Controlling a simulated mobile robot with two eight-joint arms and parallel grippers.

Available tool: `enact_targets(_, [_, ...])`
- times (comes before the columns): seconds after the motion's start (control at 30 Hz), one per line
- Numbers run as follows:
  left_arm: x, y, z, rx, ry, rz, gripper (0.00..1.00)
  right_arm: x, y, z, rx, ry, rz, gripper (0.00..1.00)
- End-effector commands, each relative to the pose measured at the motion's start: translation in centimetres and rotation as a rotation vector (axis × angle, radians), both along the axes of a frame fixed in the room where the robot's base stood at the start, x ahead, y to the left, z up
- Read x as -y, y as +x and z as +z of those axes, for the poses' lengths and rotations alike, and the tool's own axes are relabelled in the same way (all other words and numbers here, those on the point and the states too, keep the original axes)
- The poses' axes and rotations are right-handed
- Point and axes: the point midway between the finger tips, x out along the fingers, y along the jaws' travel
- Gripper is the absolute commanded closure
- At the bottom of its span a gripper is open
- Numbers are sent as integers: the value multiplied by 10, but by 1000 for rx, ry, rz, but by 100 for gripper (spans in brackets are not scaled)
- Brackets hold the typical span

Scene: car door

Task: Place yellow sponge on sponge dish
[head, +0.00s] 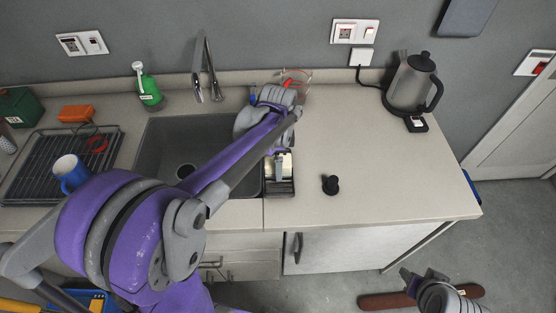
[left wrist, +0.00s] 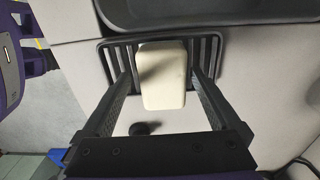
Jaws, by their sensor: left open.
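The pale yellow sponge (left wrist: 163,82) lies over the slats of the black sponge dish (left wrist: 119,52) in the left wrist view. Part of it reaches past the dish's lower edge there. My left gripper (left wrist: 161,78) is open, with one finger on each side of the sponge and small gaps beside it. In the head view the sponge (head: 287,164) and dish (head: 281,188) are beside the sink, partly hidden by my left arm. My right gripper (head: 411,281) is at the lower right, away from the counter; its jaw opening is unclear.
The sink (head: 160,145) adjoins the dish on the left. A small black knob-like object (head: 331,185) stands to the right. A kettle (head: 412,82) is at the back right. A drying rack with a blue mug (head: 70,172) is at the left. The right counter is mostly clear.

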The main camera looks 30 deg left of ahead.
Motion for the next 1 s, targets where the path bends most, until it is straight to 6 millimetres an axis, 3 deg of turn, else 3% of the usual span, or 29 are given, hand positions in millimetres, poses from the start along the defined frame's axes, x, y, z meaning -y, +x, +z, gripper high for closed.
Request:
enact_targets(0.6, [0, 1, 111, 2, 0, 0, 4, 0, 6, 13, 12, 0, 0, 50])
enact_targets(0.83, [7, -10, 119, 35, 4, 64, 4, 0, 7, 13, 13, 0, 0, 50])
enact_targets(1.0, [30, -48, 98, 177, -11, 334, 4, 0, 7, 13, 12, 0, 0, 50])
